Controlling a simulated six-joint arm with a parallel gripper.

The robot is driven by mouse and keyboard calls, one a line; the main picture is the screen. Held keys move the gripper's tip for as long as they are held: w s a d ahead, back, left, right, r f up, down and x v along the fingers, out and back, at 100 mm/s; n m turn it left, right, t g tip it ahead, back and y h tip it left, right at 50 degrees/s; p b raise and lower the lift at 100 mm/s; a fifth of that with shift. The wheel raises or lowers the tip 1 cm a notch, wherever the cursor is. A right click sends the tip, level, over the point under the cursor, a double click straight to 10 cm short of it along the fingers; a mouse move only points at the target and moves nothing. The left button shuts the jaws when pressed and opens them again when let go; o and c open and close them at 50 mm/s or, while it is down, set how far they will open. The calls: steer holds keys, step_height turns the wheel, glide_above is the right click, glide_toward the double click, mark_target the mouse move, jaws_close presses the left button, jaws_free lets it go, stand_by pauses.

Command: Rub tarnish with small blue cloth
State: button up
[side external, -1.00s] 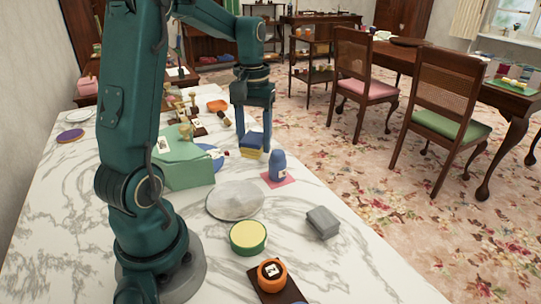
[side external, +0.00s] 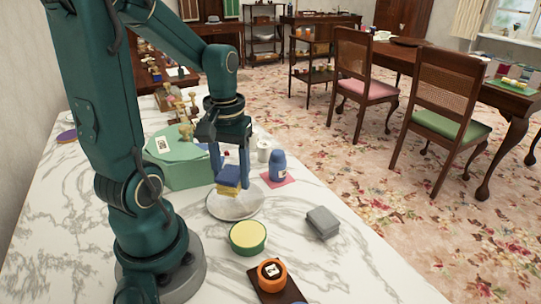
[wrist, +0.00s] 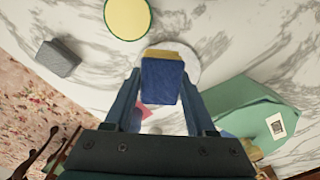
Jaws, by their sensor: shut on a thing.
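My gripper (side external: 231,178) is shut on a small blue cloth (side external: 229,174), a folded block with a yellow layer under it. I cannot tell whether the yellow layer is a separate piece. In the wrist view the cloth (wrist: 161,82) sits between my two fingers (wrist: 161,100). A round grey-white disc (side external: 236,210), cloudy on top, lies on the marble counter. The cloth is over the disc's far part, and I cannot tell whether they touch. The disc also shows in the wrist view (wrist: 188,58), partly hidden behind the cloth.
A green faceted box (side external: 180,172) stands close left of my gripper. A blue bottle (side external: 277,167) on a pink square stands to the right. Nearer are a yellow-topped green tin (side external: 248,236), a grey block (side external: 322,222) and an orange pot (side external: 271,273). A white spool-like item (side external: 263,150) stands behind.

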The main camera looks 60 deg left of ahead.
mark_target(235, 212)
steer(key=shift+f, duration=3.05)
steer(key=shift+s+d+f, duration=0.1)
steer(key=shift+f, duration=0.65)
steer(key=shift+a+r, duration=0.4)
steer(key=shift+a, duration=0.1)
steer(key=shift+c, duration=0.5)
steer(key=shift+a, duration=1.15)
steer(key=shift+a+f, duration=0.2)
steer(key=shift+a, duration=0.15)
steer(key=shift+d+f, duration=0.2)
steer(key=shift+d, duration=1.5)
steer(key=shift+w+d+r, duration=0.15)
steer(key=shift+w+r, duration=0.05)
steer(key=shift+r, duration=0.85)
steer(key=shift+s+d+r, duration=0.1)
steer(key=shift+r, duration=3)
